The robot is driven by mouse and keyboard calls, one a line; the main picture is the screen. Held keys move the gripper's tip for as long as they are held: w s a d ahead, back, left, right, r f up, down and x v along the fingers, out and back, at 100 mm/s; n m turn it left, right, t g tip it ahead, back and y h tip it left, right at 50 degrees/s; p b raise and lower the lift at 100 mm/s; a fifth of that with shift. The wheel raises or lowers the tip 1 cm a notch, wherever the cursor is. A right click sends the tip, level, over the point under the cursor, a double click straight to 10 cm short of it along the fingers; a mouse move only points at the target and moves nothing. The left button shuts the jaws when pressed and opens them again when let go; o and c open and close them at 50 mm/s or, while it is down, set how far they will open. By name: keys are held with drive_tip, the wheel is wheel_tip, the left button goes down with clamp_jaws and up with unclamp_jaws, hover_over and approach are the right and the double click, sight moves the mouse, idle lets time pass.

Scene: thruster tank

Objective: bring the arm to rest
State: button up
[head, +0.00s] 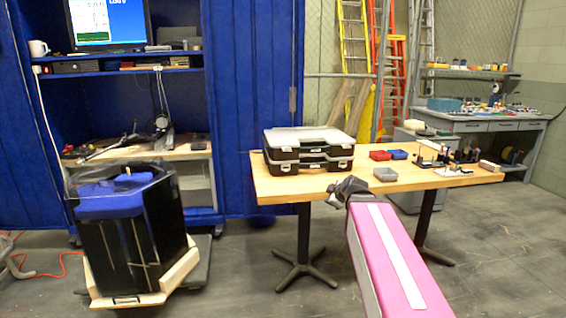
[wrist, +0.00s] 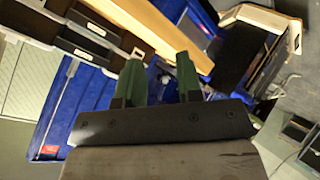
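My gripper (head: 348,188) is at the front edge of the wooden table in the head view, at the far end of my pink arm. In the wrist view its two green fingers (wrist: 160,84) stand apart with a gap between them. Nothing is seen held between them. Whether the gripper touches the table edge cannot be told from the head view.
The table (head: 275,186) bears stacked black cases (head: 308,150), red and blue boxes (head: 380,155), a grey box (head: 385,174) and small parts at its right. A black tank (head: 130,240) in a wooden base stands at left. Grey floor is clear between tank and table.

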drive_tip(key=s+f+m+g+h, duration=0.1)
drive_tip(key=s+f+m+g, duration=0.4)
drive_tip(key=f, duration=0.7)
drive_tip(key=s+f+m+g+h, duration=0.2)
drive_tip(key=s+f+m+g, duration=0.3)
drive_tip(key=s+f+m, duration=0.3)
wheel_tip(320, 180, down, 5)
drive_tip(key=shift+s+d+r, duration=0.1)
drive_tip(key=shift+s+d, duration=0.05)
drive_tip(key=shift+s, duration=1.1)
